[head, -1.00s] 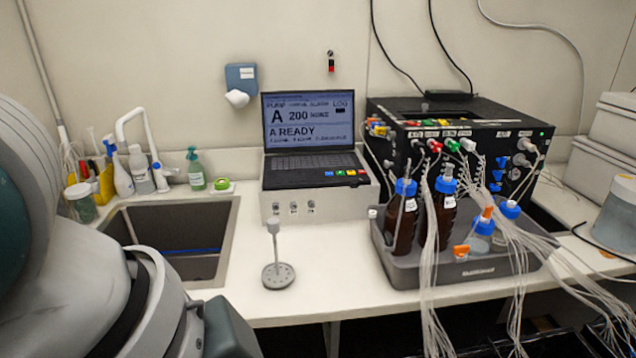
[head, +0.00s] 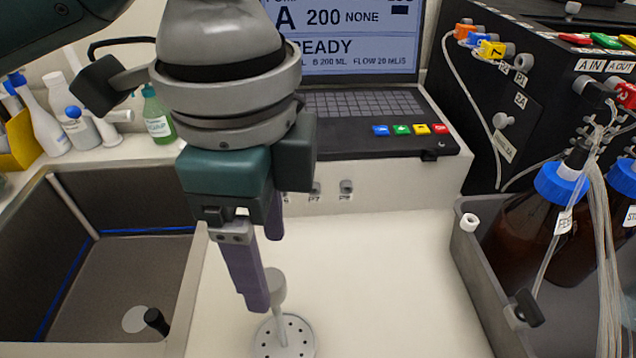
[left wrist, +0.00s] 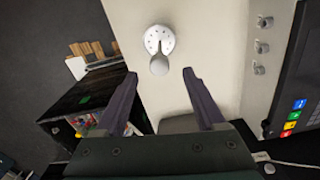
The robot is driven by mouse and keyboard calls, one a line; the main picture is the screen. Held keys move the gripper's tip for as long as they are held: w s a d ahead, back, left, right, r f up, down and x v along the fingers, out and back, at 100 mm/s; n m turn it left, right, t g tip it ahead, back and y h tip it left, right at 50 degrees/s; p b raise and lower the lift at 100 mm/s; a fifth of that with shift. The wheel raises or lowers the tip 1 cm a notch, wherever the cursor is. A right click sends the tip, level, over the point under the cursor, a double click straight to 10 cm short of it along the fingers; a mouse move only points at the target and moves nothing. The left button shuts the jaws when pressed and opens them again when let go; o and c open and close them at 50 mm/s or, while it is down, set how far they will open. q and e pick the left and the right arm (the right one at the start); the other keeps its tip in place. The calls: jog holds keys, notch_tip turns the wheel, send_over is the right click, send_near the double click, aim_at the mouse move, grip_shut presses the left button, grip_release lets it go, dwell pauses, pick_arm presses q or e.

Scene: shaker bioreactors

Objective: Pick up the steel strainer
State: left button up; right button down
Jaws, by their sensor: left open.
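The steel strainer (head: 284,340) stands upright on the white counter, a round perforated disc with a thin stem and a thicker knob on top. The bottom of its disc is cut off by the head view's lower edge. It also shows in the left wrist view (left wrist: 164,35), with its knob toward the fingers. My left gripper (head: 266,268) points down with purple fingers and is open, close to the knob. In the left wrist view the knob lies in line with the gap, just past the fingertips (left wrist: 160,76). Nothing is held. My right gripper is in neither view.
A sink (head: 120,275) opens to the left of the strainer. The pump box with a laptop (head: 370,125) stands behind. A grey tray (head: 480,285) with brown bottles (head: 530,235) and tubing is on the right. The counter between strainer and tray is clear.

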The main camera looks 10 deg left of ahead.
aim_at(270, 284)
pick_arm(q)
jog(key=f, duration=0.3)
jog(key=shift+s+f, duration=0.1)
jog(key=shift+s, duration=0.15)
jog(key=f, duration=0.5)
jog(key=shift+w+f, duration=0.1)
jog(key=shift+w, duration=0.1)
jog(key=shift+c, duration=0.4)
grip_shut()
